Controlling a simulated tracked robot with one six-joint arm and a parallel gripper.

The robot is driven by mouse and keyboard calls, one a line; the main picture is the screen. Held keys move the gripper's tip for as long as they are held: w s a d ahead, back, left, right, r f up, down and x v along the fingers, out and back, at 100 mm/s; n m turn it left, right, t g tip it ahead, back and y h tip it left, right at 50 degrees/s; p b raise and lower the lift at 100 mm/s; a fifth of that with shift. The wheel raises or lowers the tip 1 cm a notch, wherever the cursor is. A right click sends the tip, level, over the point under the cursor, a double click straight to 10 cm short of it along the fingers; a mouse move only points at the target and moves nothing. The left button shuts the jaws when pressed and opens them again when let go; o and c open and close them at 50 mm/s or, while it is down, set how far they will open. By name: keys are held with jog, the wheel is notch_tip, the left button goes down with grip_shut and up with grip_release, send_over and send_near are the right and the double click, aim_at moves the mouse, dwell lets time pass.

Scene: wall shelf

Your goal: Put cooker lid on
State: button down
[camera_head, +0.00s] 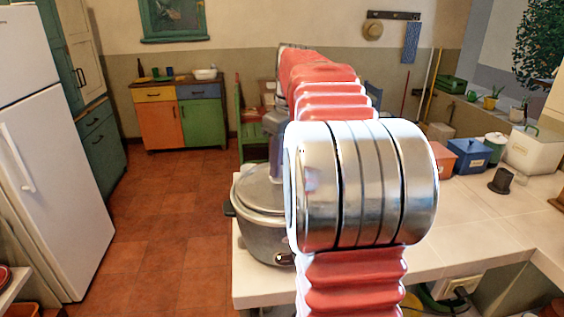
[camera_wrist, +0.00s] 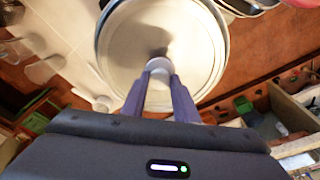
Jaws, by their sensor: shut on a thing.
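The grey cooker (camera_head: 265,236) stands on the white counter at its left end, partly hidden behind my arm. Its pale round lid (camera_head: 255,192) lies over the cooker's mouth, looking about level. I cannot tell whether it rests fully on the rim. My gripper (camera_head: 276,176) points down at the lid's middle. In the wrist view, the fingers of my gripper (camera_wrist: 158,78) are shut on the knob of the lid (camera_wrist: 125,50). A dark rim shows round the lid's edge there.
The white counter (camera_head: 475,215) runs right, mostly clear in front. A dark small hat-shaped thing (camera_head: 501,181), a blue box (camera_head: 471,156) and a red box (camera_head: 442,160) stand further along. A white fridge (camera_head: 55,170) stands at left, with open tiled floor between.

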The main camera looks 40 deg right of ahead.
dwell(0.3)
jog(key=c, duration=1.3)
grip_release()
notch_tip(320, 180, up, 14)
jog(key=s, duration=0.2)
jog(key=shift+d+f, duration=0.2)
jog(key=shift+f, duration=0.05)
jog(key=shift+s, duration=0.15)
